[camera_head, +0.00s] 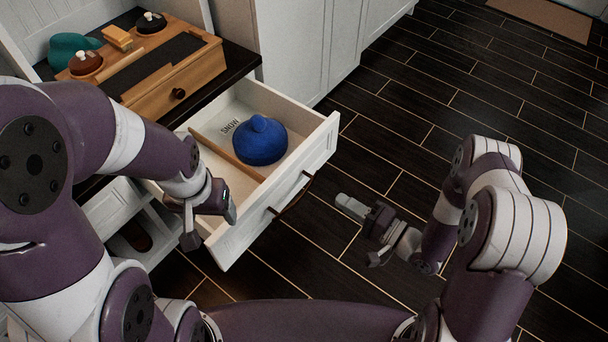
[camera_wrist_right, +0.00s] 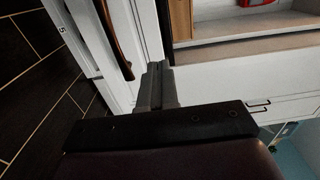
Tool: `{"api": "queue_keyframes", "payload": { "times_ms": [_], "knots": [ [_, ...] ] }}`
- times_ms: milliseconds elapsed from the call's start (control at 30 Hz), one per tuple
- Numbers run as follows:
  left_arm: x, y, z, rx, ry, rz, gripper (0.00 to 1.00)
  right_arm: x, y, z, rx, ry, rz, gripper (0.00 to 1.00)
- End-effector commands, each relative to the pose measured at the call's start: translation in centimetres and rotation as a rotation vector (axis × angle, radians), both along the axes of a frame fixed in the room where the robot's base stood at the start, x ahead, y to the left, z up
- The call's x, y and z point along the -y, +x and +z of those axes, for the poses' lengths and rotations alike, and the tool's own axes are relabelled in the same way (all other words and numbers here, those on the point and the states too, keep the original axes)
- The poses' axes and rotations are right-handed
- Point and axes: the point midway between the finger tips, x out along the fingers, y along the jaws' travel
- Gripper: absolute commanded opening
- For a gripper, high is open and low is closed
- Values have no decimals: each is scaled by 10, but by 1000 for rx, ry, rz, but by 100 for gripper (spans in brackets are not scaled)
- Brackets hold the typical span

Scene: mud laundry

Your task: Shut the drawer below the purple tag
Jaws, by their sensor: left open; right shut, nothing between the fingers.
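Inside lie a blue knit hat (camera_head: 260,141) and a wooden divider (camera_head: 226,155), with the word SNOW on the drawer floor. I cannot make out a purple tag. My left gripper (camera_head: 212,222) is open and empty, over the drawer's near left part. My right gripper (camera_head: 348,206) is shut and empty, in front of the drawer front, to its right. In the right wrist view its fingertips (camera_wrist_right: 157,72) are close to the drawer front and a handle (camera_wrist_right: 114,40); contact is unclear.
White cabinets (camera_head: 290,45) stand behind the drawer. The dark tiled floor (camera_head: 450,100) is clear to the right. A brown mat (camera_head: 545,18) lies far back.

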Motion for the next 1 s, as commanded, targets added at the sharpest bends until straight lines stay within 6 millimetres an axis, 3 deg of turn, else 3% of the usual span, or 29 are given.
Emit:
{"api": "queue_keyframes", "payload": {
  "times_ms": [167, 633, 1000],
  "knots": [
    [0, 0, -11, -1, 0, 0, 74, -18, 12, -4, -8, 2, 4, 0],
    [0, 0, -50, -1, 0, 0, 74, -96, 69, -5, -6, -1, 2, 0],
    [0, 0, -57, -1, 0, 0, 74, -112, 83, -1, -9, -1, -2, 0]
  ]
}}
